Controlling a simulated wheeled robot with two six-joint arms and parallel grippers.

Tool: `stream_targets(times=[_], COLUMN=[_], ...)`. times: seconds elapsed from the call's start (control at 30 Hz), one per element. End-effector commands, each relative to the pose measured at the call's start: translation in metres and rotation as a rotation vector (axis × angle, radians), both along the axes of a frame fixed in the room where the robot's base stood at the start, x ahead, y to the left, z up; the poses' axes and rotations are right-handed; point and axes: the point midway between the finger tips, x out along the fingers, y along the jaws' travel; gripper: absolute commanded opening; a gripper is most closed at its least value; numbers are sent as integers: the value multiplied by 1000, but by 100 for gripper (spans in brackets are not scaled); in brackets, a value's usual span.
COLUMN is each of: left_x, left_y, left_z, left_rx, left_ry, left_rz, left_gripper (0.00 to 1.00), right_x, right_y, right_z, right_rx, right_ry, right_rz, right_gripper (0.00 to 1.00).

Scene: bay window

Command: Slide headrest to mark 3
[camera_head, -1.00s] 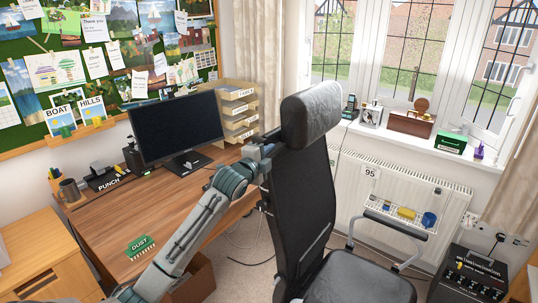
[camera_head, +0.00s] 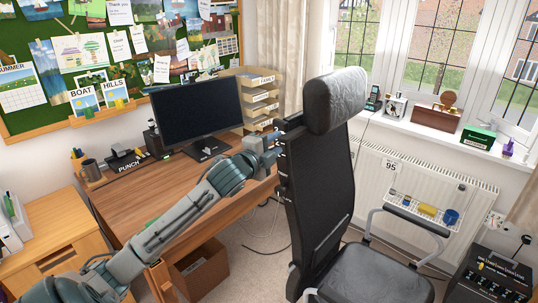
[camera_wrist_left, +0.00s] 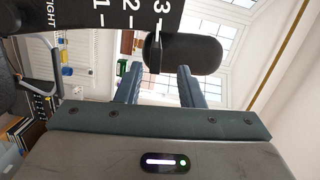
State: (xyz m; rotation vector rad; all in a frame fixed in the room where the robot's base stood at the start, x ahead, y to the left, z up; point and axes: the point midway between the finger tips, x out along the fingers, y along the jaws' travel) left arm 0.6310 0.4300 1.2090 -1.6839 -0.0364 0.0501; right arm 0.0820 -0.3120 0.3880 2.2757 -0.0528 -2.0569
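The black office chair's padded headrest (camera_head: 335,98) sits at the top of the chair's dark back (camera_head: 318,185) in the head view. In the wrist view the headrest (camera_wrist_left: 195,53) appears just beyond my fingertips. A black scale strip (camera_wrist_left: 115,15) there carries white marks 1, 2 and 3; the 3 end is closest to the headrest, and a narrow dark tab hangs by mark 3. My left gripper (camera_head: 284,129) is beside the upper chair back, just below and left of the headrest. Contact cannot be told. My right gripper is not in view.
The desk (camera_head: 150,205) with a monitor (camera_head: 197,115) lies left of the chair, under my left arm. A chair armrest (camera_head: 408,220) and the seat (camera_head: 370,275) are at the right. A radiator (camera_head: 385,175) and the windowsill are behind. A cardboard box (camera_head: 200,270) stands under the desk.

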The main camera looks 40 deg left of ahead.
Motion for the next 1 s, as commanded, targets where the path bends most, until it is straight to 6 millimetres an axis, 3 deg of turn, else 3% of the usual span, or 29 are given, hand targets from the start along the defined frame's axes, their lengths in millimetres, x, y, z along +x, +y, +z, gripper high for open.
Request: stream_targets(times=[0.33,1.0], left_x=[-26,-26], left_y=[-1,1], left_z=[0,-3], left_rx=[2,-9], left_ry=[-1,4], left_rz=[0,5], left_gripper=[35,35], right_x=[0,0], right_y=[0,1], right_z=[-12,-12], right_rx=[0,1], right_ry=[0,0], right_rz=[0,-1], right_gripper=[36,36])
